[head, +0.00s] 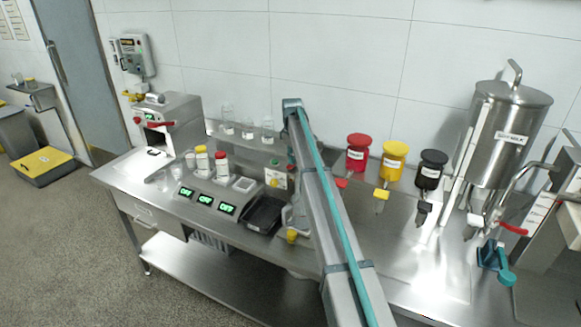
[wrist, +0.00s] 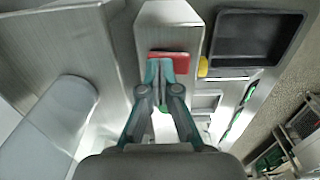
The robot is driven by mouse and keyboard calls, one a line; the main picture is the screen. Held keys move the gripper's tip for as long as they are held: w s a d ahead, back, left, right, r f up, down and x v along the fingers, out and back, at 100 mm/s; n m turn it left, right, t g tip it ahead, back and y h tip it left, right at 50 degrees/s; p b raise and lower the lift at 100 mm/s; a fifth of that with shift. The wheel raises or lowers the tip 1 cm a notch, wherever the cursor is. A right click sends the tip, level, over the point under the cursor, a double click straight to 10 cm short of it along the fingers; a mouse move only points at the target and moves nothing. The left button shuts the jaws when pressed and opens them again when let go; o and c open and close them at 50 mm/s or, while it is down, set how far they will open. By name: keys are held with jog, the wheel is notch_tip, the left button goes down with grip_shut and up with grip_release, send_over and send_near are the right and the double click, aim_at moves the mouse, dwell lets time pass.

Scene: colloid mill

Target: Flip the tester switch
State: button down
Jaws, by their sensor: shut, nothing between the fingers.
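In the wrist view my gripper (wrist: 160,75) is shut and empty. Its teal fingertips are at a red rectangular part (wrist: 175,61) on a grey metal housing (wrist: 168,18). This part may be the tester switch; I cannot tell whether the fingers touch it or which way it is set. A small green spot (wrist: 163,109) shows between the finger links. In the head view my arm crosses the bench and hides the gripper and the red part.
A black tray (head: 265,213) lies beside my arm; it also shows in the wrist view (wrist: 255,42). A console with green displays (head: 204,200) and capped bottles stands left. Red (head: 357,150), yellow (head: 394,156) and black (head: 431,168) containers and a steel hopper (head: 507,125) stand right.

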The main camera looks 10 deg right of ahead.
jog(key=shift+r+p, duration=1.2)
jog(key=shift+r, duration=2.15)
